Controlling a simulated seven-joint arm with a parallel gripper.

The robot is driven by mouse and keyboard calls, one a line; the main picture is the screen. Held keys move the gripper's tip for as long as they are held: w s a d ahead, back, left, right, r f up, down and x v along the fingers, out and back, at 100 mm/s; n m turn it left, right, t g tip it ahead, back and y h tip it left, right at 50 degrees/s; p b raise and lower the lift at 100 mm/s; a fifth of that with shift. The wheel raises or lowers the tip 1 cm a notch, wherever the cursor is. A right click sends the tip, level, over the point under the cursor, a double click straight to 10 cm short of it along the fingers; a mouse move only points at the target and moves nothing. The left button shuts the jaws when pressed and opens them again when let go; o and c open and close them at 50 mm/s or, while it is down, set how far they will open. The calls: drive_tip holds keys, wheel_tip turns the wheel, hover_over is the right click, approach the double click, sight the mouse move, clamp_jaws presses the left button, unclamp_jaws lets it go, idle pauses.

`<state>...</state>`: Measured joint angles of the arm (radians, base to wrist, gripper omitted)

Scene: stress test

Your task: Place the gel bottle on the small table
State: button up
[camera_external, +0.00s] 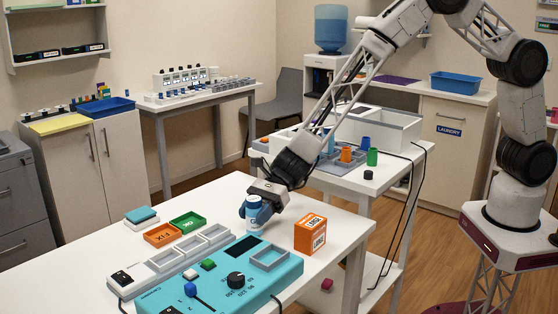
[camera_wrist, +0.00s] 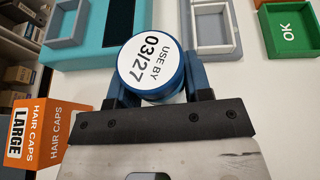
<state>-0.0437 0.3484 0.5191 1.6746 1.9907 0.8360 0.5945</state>
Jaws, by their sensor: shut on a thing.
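My gripper (camera_external: 258,203) reaches down over the near white table (camera_external: 215,280), its fingers shut around a round blue container (camera_external: 258,217). In the wrist view the container's white top (camera_wrist: 150,60) reads "USE BY 03/27", between the dark blue fingers (camera_wrist: 160,88). No gel label shows, so I cannot tell for sure that this is the gel bottle. In the external view it is at table height, behind the teal device; whether it touches the table is unclear. A second white table (camera_external: 385,184) stands behind; which one is the small table is unclear.
The orange "HAIR CAPS" box (camera_external: 310,233) stands close right of my gripper. The teal device (camera_external: 215,285), grey trays (camera_external: 190,248), orange FIX tray (camera_external: 163,235) and green OK tray (camera_external: 188,222) lie to the left and front. Coloured cups (camera_external: 372,156) stand on the back table.

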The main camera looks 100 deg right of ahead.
drive_tip(key=r, duration=0.2)
drive_tip(key=shift+s+d+r, duration=0.1)
drive_tip(key=shift+s+r, duration=0.2)
drive_tip(key=shift+s, duration=0.05)
drive_tip(key=s+d+r, duration=0.1)
drive_tip(key=s+d, duration=0.1)
drive_tip(key=s, duration=1.3)
drive_tip(key=shift+d+r, duration=0.2)
drive_tip(key=shift+d, duration=0.1)
drive_tip(key=shift+w, duration=0.1)
drive_tip(key=w+d+r+m+t+h, duration=0.2)
drive_tip(key=w+d+r+m+h, duration=0.3)
drive_tip(key=r, duration=0.4)
drive_tip(key=w+d+r+m+t+h, duration=0.3)
drive_tip(key=w+d+r+m+h, duration=0.2)
drive_tip(key=d+r, duration=0.3)
drive_tip(key=shift+w+r, duration=0.35)
drive_tip(key=shift+r, duration=0.1)
idle(0.4)
drive_tip(key=shift+d, duration=0.1)
